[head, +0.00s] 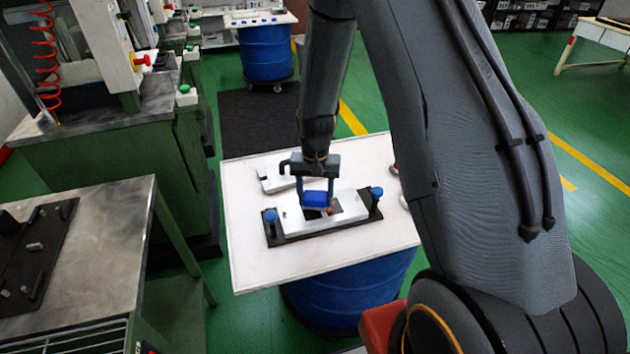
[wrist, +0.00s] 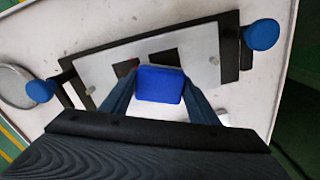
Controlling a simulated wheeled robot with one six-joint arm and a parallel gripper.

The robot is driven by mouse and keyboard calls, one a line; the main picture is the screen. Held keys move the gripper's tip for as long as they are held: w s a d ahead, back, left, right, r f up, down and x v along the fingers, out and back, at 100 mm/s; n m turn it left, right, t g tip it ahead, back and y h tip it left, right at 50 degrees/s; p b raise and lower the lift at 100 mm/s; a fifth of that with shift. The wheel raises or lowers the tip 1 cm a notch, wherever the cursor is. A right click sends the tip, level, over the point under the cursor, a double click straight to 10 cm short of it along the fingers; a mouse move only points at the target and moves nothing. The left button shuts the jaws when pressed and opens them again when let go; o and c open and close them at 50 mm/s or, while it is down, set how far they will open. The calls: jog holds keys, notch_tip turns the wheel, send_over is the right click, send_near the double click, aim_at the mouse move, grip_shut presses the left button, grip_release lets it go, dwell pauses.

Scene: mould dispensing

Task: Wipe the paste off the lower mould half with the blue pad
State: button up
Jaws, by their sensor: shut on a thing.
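The lower mould half (head: 292,218) is a flat silvery plate lying in a black holder (head: 290,239) with blue knobs (head: 376,192) at its ends. It also shows in the wrist view (wrist: 200,62). My gripper (head: 316,197) is shut on the blue pad (head: 317,199) and holds it over the middle of the plate. In the wrist view the pad (wrist: 160,84) sits between both fingers. I cannot tell whether the pad touches the plate. A small reddish patch (head: 330,210), possibly paste, shows just beside the pad. The pad hides part of the plate's middle.
The white board (head: 250,265) rests on a blue drum (head: 345,290). Another silvery mould piece (head: 270,180) lies behind the holder. A round metal dish (wrist: 14,86) shows at the left in the wrist view. The board's front left is clear.

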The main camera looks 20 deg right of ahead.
jog(key=shift+r+p, duration=1.75)
jog(key=shift+r, duration=1.35)
jog(key=shift+c, duration=0.2)
